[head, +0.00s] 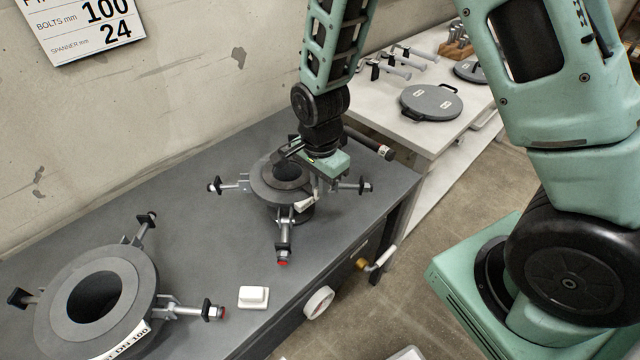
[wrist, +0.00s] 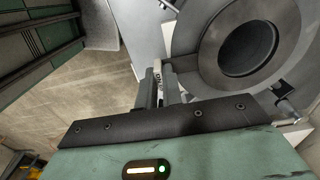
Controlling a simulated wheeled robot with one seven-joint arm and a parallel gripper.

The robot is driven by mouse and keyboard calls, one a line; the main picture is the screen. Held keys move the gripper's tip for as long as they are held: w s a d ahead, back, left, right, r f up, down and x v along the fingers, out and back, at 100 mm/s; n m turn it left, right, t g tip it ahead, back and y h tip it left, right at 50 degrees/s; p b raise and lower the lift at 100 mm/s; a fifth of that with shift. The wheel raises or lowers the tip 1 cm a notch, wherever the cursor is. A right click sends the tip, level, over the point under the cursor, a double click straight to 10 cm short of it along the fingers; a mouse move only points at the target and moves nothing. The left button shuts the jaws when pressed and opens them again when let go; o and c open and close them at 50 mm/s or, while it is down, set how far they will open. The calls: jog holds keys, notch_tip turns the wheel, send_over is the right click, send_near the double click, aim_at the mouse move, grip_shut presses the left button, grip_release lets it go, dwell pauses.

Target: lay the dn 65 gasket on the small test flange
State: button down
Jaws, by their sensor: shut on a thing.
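The small test flange (head: 262,196) is a grey ring with clamp arms on the dark bench in the head view; its pale face (wrist: 187,32) shows in the wrist view. The DN 65 gasket appears as a darker ring (wrist: 209,62) around the bore, roughly centred on that face. I cannot tell whether it touches the face or hovers just above. My gripper (head: 310,196) is at the flange's right front side. In the wrist view its fingers (wrist: 163,86) are shut on the gasket's white-labelled tab, beside the ring. My wrist hides part of the flange in the head view.
A larger flange (head: 60,335) with a dark ring and clamps stands at the front left. A small white block (head: 254,297) lies between the flanges. A black-ended bar (head: 372,143) is behind my gripper. A pale side table (head: 398,124) holds a round lidded plate (head: 431,102).

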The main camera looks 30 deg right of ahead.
jog(key=shift+f, duration=0.1)
dwell(0.3)
jog(key=c, duration=1)
grip_release()
jog(key=shift+r, duration=0.2)
jog(key=shift+r+p, duration=0.5)
jog(key=shift+p, duration=0.25)
jog(key=shift+r+p, duration=3.25)
jog(key=shift+r, duration=0.3)
